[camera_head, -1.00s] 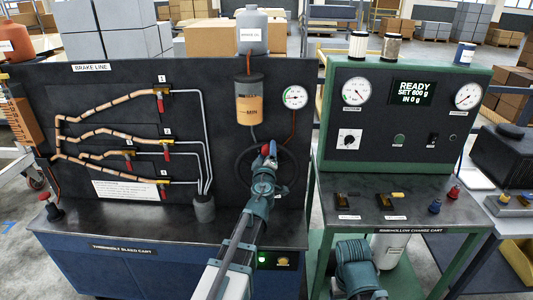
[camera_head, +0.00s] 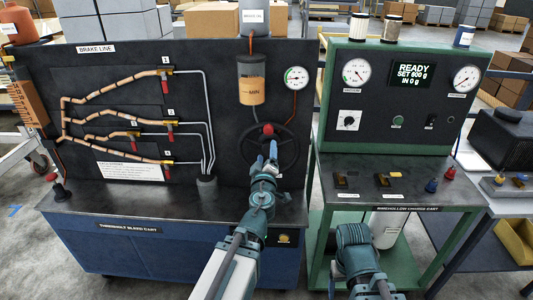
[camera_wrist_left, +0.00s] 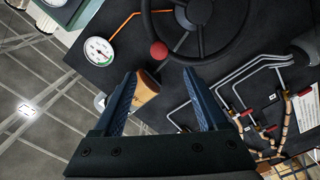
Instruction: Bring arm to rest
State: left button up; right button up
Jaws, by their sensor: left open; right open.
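My left gripper (camera_head: 267,156) is in front of the bleed cart's black panel, just below the red knob (camera_head: 268,129) of the dark handwheel (camera_head: 297,153). In the left wrist view the left gripper (camera_wrist_left: 165,98) is open, its two blue fingers spread with nothing held between them. The red knob (camera_wrist_left: 158,50) shows beyond the fingertips, apart from them. My right arm stands low in front of the green charge cart (camera_head: 400,233); its gripper is not visible.
The brake line panel (camera_head: 110,75) carries several valves with red handles at left. The orange canister (camera_head: 250,90) and gauge (camera_head: 297,77) are above the wheel. The charge cart's shelf holds small fittings (camera_head: 432,186).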

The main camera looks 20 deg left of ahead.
pick_arm(q)
jog(key=shift+s, duration=0.1)
jog(key=s+d+f+m+g+y, duration=0.1)
jog(key=s+d+f+m+g, duration=0.3)
jog(key=f, duration=0.3)
jog(key=s+d+f+m+g, duration=0.1)
jog(key=s+f+m+g, duration=0.1)
jog(key=s+f+g, duration=0.5)
jog(key=s+d+f+m+g+h, duration=0.2)
jog(key=s+d+f+m+g, duration=0.1)
jog(key=s+d+m, duration=0.3)
jog(key=s+d+f+m+g+h, duration=0.2)
jog(key=s+d+f+m+g, duration=0.1)
jog(key=s+d+f+m, duration=0.1)
jog(key=s+d+m, duration=0.1)
jog(key=s+d, duration=0.1)
jog(key=d, duration=0.1)
jog(key=shift+s+d+f+m+g+h, duration=0.3)
jog(key=shift+s+f+m+h, duration=0.1)
dwell(0.5)
